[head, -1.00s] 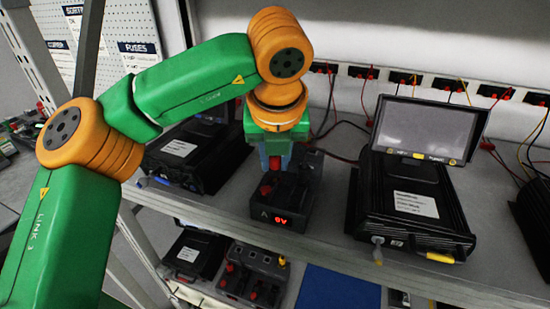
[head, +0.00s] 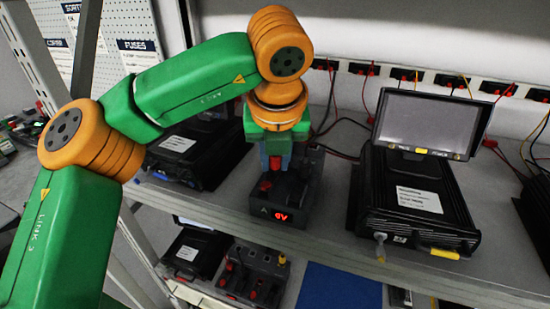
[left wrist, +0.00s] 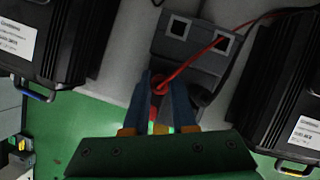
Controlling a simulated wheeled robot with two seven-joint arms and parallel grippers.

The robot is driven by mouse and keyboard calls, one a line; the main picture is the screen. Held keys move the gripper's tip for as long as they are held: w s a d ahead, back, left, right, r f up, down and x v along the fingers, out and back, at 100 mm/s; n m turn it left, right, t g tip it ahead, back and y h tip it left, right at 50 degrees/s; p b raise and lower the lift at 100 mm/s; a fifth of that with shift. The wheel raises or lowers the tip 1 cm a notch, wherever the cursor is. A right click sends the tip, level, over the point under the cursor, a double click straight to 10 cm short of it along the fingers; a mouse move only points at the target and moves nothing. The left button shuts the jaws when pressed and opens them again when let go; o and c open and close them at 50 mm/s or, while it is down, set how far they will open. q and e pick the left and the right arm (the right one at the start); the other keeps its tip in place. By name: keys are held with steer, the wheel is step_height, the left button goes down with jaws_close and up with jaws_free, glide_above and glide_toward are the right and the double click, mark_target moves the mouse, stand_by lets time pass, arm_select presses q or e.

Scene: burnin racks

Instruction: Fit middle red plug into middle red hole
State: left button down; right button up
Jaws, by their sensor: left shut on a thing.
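My left gripper (head: 272,168) is shut on a red plug with a red cable. In the left wrist view the red plug (left wrist: 159,86) shows between the blue fingers (left wrist: 161,98). The gripper points down over a black box (head: 291,217) with a lit red display, on the shelf. A red part (head: 265,186) shows at the top of the box, just below the fingers. The red hole itself is hidden by the gripper, and I cannot tell whether the plug touches it. My right gripper is in neither view.
A black unit with a screen (head: 426,195) stands to the right, and another black unit (head: 192,155) to the left. Red cables hang from sockets along the back wall. A lower shelf holds more devices (head: 250,273) and a blue mat (head: 338,290).

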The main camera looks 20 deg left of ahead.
arm_select(q)
steer(key=shift+c, duration=2.2)
jaws_free()
steer(key=shift+o, duration=1)
steer(key=shift+s+a, duration=0.15)
steer(key=shift+r, duration=0.1)
steer(key=r+p, duration=0.2)
steer(key=r, duration=0.1)
steer(key=shift+d+p, duration=0.2)
steer(key=shift+p, duration=0.1)
steer(key=shift+w+r+p, duration=0.2)
steer(key=shift+r+p, duration=0.9)
steer(key=shift+r, duration=0.05)
steer(key=shift+s, duration=0.1)
